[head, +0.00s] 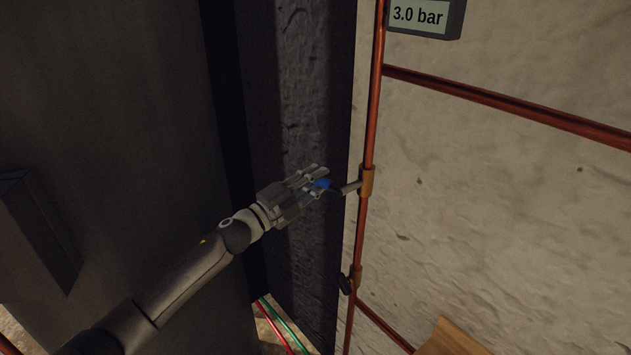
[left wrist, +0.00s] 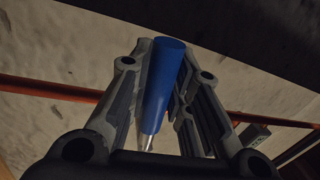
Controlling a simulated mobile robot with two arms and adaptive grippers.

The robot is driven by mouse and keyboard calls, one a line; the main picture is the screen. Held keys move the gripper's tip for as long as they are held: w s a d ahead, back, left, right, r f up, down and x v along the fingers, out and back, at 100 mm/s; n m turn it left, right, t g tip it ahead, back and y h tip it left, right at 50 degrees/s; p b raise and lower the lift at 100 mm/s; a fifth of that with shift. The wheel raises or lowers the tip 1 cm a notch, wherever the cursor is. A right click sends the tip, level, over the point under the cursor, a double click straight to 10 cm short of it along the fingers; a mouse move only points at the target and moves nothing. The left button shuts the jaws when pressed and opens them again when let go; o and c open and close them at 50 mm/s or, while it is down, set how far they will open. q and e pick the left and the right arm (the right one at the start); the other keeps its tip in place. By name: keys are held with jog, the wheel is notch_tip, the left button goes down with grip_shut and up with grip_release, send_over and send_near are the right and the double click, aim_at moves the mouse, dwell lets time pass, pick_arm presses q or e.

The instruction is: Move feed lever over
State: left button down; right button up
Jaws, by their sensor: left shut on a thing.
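The feed lever has a blue handle (head: 322,184) on a grey metal stem (head: 349,188) that leaves a brass valve body (head: 367,182) on the upright copper pipe. My left gripper (head: 318,178) is shut on the blue handle, with a finger on each side of it. In the left wrist view the blue handle (left wrist: 164,88) stands between the two fingers of the left gripper (left wrist: 168,75), and a bit of its metal stem shows at the lower end. My right gripper is not in view.
A second valve (head: 350,280) with a dark handle sits lower on the same pipe (head: 371,120). A gauge (head: 422,17) reads 3.0 bar at the top. A large dark panel (head: 110,120) fills the left. Red and green lines (head: 283,325) run along the floor.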

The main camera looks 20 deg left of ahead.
pick_arm(q)
jog(key=c, duration=1.3)
grip_release()
jog(key=shift+s+a+f, duration=0.1)
jog(key=shift+s+a, duration=0.05)
jog(key=shift+s, duration=0.05)
jog(key=v, duration=0.7)
